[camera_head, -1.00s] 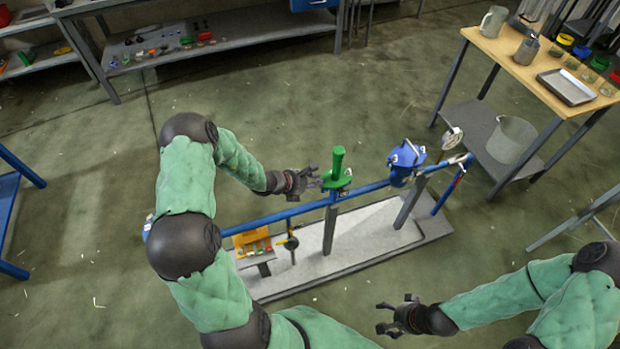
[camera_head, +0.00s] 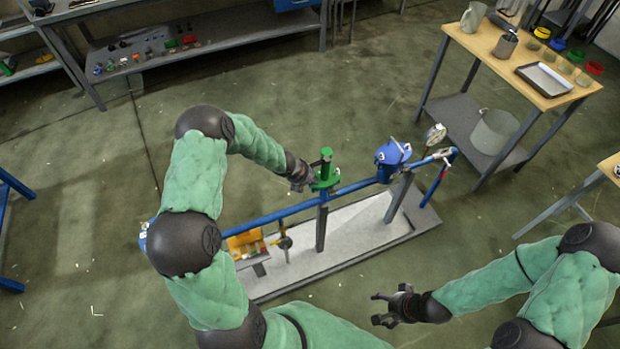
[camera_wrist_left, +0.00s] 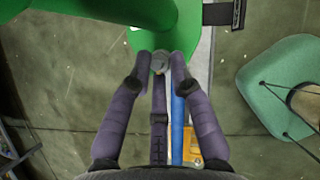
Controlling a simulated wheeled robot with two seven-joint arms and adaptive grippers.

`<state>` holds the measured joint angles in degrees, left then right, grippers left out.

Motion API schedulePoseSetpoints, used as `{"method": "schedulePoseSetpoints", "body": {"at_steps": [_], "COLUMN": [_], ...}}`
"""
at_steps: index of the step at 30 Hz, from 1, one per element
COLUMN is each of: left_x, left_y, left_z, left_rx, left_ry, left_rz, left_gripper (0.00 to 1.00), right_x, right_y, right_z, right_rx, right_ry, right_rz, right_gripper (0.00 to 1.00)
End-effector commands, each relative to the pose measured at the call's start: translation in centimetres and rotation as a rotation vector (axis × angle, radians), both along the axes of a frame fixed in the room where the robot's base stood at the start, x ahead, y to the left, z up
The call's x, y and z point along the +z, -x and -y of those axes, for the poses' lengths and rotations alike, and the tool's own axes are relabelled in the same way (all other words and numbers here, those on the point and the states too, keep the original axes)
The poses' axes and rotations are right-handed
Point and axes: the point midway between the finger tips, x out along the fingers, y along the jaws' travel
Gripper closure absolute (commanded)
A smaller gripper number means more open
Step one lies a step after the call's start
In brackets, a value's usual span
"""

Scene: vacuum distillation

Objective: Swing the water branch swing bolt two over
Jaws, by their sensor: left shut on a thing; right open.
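A green fitting (camera_head: 325,183) with an upright green cylinder sits on the blue pipe (camera_head: 262,220). My left gripper (camera_head: 303,184) is at the left side of this fitting. In the left wrist view the green fitting (camera_wrist_left: 100,22) fills the top. There the fingertips of my left gripper (camera_wrist_left: 160,60) are closed around a small grey round-ended piece, the swing bolt (camera_wrist_left: 160,66), at the fitting's edge. Most of the bolt is hidden by the fingers. My right gripper (camera_head: 391,306) is open and empty, low in the head view, apart from the pipe.
A blue valve-like fitting (camera_head: 392,158) and a round gauge (camera_head: 435,135) are farther right on the pipe. A yellow box (camera_head: 247,245) is under its left part. A wooden-topped table (camera_head: 505,62) stands at the back right. Floor behind the pipe is clear.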

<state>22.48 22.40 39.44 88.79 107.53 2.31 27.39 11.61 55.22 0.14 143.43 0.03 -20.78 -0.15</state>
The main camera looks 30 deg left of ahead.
Motion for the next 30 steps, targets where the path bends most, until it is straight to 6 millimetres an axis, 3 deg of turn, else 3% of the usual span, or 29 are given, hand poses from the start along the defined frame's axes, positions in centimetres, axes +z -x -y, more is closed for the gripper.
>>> {"method": "schedulePoseSetpoints", "body": {"at_steps": [6, 7, 8, 20, 30], "left_x": [0.6, 0.6, 0.6, 0.6, 4.5], "left_y": [-0.6, -0.6, -0.6, -0.1, 2.0], "left_z": [-0.1, -0.1, -0.1, -0.1, -0.8], "left_rx": [-0.002, -0.002, -0.002, -0.002, -0.003], "left_ry": [0.001, 0.001, 0.001, 0.001, -0.001], "left_rz": [0.018, 0.018, 0.018, 0.007, 0.010], "left_gripper": [1.00, 0.71, 0.67, 0.67, 0.67], "right_x": [0.0, 0.0, 0.0, 0.0, 0.0], "right_y": [0.0, 0.0, 0.0, 0.0, 0.0], "right_z": [0.0, 0.0, 0.0, 0.0, 0.0], "right_rx": [0.000, 0.000, 0.000, 0.000, 0.000], "right_ry": [0.000, 0.000, 0.000, 0.000, 0.000], "right_rz": [0.000, 0.000, 0.000, 0.000, 0.000], "right_gripper": [0.25, 0.25, 0.25, 0.25, 0.25]}}
